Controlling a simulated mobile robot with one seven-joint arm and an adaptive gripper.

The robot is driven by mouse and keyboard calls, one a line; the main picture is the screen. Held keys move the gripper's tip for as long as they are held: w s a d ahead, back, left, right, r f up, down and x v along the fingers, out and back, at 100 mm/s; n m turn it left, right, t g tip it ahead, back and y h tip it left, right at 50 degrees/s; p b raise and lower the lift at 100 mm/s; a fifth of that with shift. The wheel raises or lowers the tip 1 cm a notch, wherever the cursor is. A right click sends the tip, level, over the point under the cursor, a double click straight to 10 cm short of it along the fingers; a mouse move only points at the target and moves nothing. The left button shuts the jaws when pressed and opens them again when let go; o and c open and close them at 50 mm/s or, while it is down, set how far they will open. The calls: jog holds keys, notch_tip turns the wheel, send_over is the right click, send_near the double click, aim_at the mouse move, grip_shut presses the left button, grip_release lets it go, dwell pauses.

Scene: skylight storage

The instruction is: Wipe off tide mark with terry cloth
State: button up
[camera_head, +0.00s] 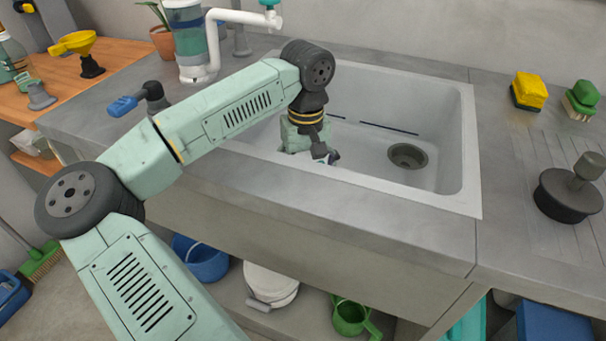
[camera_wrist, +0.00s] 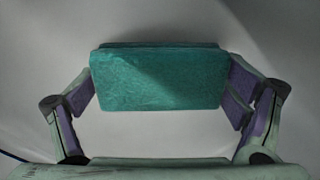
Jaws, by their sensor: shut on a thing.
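A white sink (camera_head: 462,150) is set in the grey counter. Dark thin streaks, the tide mark (camera_head: 385,128), run along its far wall, broken by a gap. In the wrist view a short dark line (camera_wrist: 12,157) shows at the lower left. My gripper (camera_head: 322,155) reaches down into the left part of the sink. In the wrist view my gripper (camera_wrist: 160,95) is shut on the terry cloth (camera_wrist: 160,80), a teal folded block held between both fingers. A pale, plain surface lies behind the cloth; I cannot tell whether they touch. The cloth is mostly hidden in the head view.
The drain (camera_head: 408,155) is in the sink floor.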

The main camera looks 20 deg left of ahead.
jog(key=shift+f+b, duration=0.5)
jog(key=shift+f, duration=0.1)
dwell(0.8)
jog(key=shift+w, duration=0.1)
jog(key=shift+w, duration=1.45)
jog(key=shift+r, duration=0.1)
jog(key=shift+r+p, duration=2.25)
jog(key=shift+r, duration=1.15)
